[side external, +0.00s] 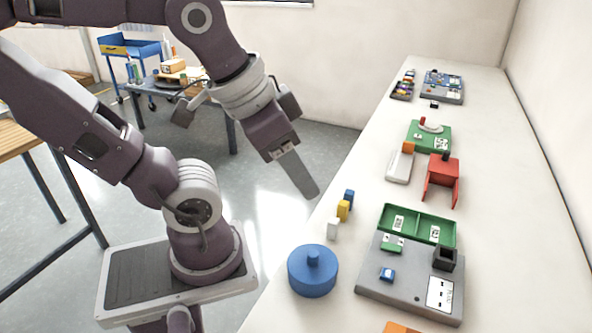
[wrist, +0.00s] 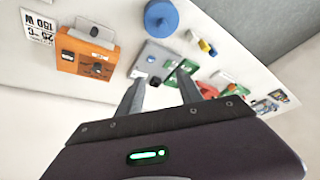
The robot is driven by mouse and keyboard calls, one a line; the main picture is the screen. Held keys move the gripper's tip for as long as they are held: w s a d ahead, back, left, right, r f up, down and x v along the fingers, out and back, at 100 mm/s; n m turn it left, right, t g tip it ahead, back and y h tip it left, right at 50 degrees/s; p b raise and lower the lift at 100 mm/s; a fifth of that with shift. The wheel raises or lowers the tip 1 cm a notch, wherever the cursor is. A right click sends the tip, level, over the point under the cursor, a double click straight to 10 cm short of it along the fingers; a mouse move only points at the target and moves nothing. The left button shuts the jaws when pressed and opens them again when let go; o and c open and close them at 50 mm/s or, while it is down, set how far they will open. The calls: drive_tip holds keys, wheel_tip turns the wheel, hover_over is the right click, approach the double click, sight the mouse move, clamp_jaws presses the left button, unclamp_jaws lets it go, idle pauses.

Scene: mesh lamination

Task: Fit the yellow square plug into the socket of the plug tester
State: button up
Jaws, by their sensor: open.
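The yellow plug (side external: 343,210) stands on the table's left edge between a white plug (side external: 333,229) and a blue plug (side external: 349,197). In the wrist view the yellow plug (wrist: 204,45) is small, above the right finger. The plug tester appears to be the grey board (side external: 400,291) on the near table, with a black square-topped socket (side external: 444,258) at its right. My gripper (side external: 308,190) hangs in the air, left of and above the plugs, tilted. In the wrist view its fingers (wrist: 161,84) are apart with nothing held between them.
A blue round knobbed container (side external: 313,271) stands left of the board. A green two-compartment tray (side external: 417,226) lies behind it. A red bracket (side external: 441,180) and a green board (side external: 428,137) are farther back. An orange box (wrist: 84,55) shows in the wrist view. The right table strip is clear.

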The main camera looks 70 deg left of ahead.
drive_tip(key=shift+s+d, duration=0.15)
drive_tip(key=shift+s, duration=0.25)
drive_tip(key=shift+c, duration=0.5)
drive_tip(key=m+g, duration=0.5)
drive_tip(key=m, duration=0.4)
hover_over(344, 203)
drive_tip(key=f, duration=1.1)
drive_tip(key=d+f, duration=0.1)
drive_tip(key=f, duration=0.5)
drive_tip(key=shift+f, duration=0.3)
drive_tip(key=f, duration=0.5)
drive_tip(key=a+f, duration=0.1)
drive_tip(key=f, duration=0.1)
drive_tip(key=shift+f, duration=0.65)
clamp_jaws()
